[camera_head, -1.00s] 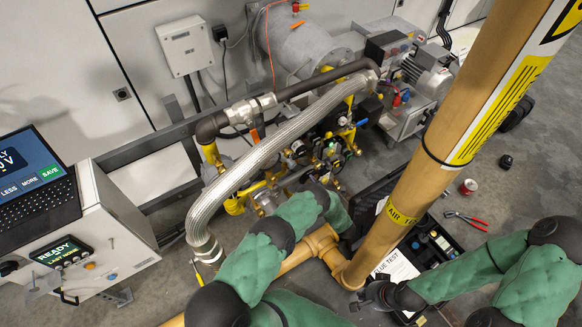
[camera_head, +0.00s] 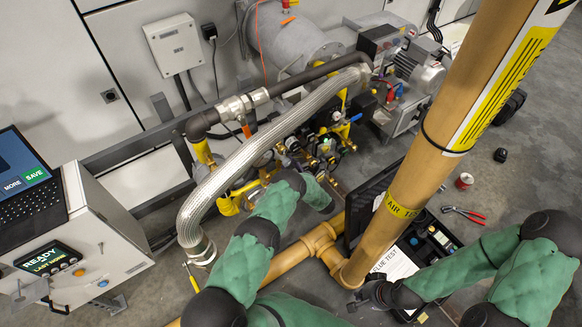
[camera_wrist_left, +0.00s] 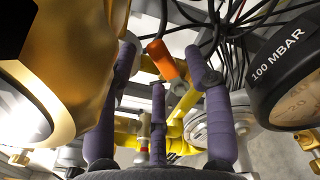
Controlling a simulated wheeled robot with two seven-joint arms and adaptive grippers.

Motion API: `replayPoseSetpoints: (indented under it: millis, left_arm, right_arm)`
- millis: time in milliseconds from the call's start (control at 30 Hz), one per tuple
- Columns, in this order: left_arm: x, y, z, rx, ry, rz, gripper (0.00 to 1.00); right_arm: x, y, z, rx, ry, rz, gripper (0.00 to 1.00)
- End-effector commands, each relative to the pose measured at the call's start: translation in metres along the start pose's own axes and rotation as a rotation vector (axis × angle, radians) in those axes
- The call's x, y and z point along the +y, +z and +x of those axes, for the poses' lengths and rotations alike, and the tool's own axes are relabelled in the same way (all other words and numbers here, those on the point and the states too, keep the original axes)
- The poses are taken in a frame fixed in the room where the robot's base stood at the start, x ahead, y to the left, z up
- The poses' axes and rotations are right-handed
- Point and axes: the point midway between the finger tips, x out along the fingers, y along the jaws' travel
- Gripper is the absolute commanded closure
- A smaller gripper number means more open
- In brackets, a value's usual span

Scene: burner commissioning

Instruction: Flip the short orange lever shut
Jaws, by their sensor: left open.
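A short orange lever (camera_head: 246,130) hangs below the metal valve on the dark pipe in the head view. In the left wrist view an orange lever (camera_wrist_left: 168,58) stands between and beyond my open fingertips, apparently untouched. My left gripper (camera_wrist_left: 164,62) is open, with purple-padded fingers spread and nothing between them. In the head view my left arm reaches in among the valves and its gripper is hidden. My right gripper (camera_head: 368,297) is low beside the large tan pipe, and its fingers are too unclear to tell their state.
A braided hose (camera_head: 245,155) arches over the valve cluster. A large tan pipe (camera_head: 420,170) rises at right. In the left wrist view a 100 mbar gauge (camera_wrist_left: 285,75) and a gold rounded body (camera_wrist_left: 75,60) crowd the sides. Red pliers (camera_head: 465,215) lie on the floor.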

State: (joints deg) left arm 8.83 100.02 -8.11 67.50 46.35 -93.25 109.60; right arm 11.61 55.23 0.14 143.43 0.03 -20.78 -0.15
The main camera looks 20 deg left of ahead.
Motion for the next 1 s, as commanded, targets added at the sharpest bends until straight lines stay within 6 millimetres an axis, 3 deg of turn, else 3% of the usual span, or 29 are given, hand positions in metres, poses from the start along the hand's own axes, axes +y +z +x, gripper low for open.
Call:
replayPoseSetpoints:
  millis: [333,500,533,1000]
  left_arm:
    - [0.0004,0.0002,0.0038,0.0,0.0,0.0,0.49]
    - [0.0003,0.0002,0.0036,0.0,0.0,0.0,0.97]
    - [0.0003,0.0002,0.0037,0.0,0.0,0.0,1.0]
    - [-0.0037,0.0005,0.0034,0.0,0.0,0.081,1.0]
  right_arm:
    - [0.0003,-0.0001,0.0008,0.0,0.0,0.0,1.0]
    - [0.0003,-0.0001,0.0008,0.0,0.0,0.0,1.0]
    - [0.0003,-0.0001,0.0008,0.0,0.0,0.0,1.0]
    - [0.0003,-0.0001,0.0009,0.0,0.0,0.0,1.0]
